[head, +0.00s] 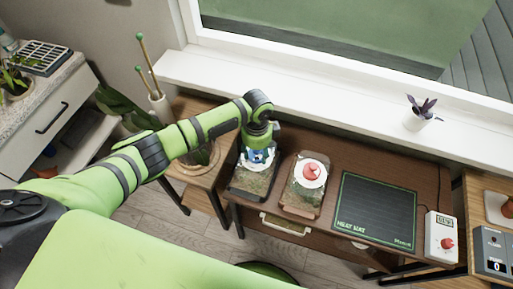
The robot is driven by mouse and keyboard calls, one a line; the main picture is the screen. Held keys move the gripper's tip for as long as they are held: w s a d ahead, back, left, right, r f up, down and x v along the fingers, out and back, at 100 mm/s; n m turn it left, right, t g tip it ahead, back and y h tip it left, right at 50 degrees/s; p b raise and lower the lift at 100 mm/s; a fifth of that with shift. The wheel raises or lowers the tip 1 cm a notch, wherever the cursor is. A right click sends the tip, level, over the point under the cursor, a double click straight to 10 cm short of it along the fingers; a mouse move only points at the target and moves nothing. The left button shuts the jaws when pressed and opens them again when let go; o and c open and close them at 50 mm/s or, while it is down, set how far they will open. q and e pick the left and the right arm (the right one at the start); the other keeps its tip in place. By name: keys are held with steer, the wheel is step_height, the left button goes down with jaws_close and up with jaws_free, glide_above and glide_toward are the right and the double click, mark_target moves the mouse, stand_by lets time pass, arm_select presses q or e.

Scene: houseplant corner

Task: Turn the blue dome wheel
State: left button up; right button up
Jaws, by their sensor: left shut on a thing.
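The blue dome wheel (257,156) sits on top of a clear container (251,184) with greenery inside, on the left part of the wooden table. My left gripper (258,148) points down onto the wheel from above and is shut on it. The gripper hides most of the wheel's top. My right gripper does not show.
A similar container (302,196) with a red wheel (311,172) stands close on the right. A dark heat mat (375,210) lies beyond it, with a white controller (441,237) at its right. A white windowsill (330,105) with a small potted plant (418,117) runs behind the table.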

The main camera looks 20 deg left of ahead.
arm_select(q)
steer(key=shift+n, duration=0.3)
steer(key=o, duration=1.2)
steer(key=shift+c, duration=0.2)
step_height(320, 180, up, 12)
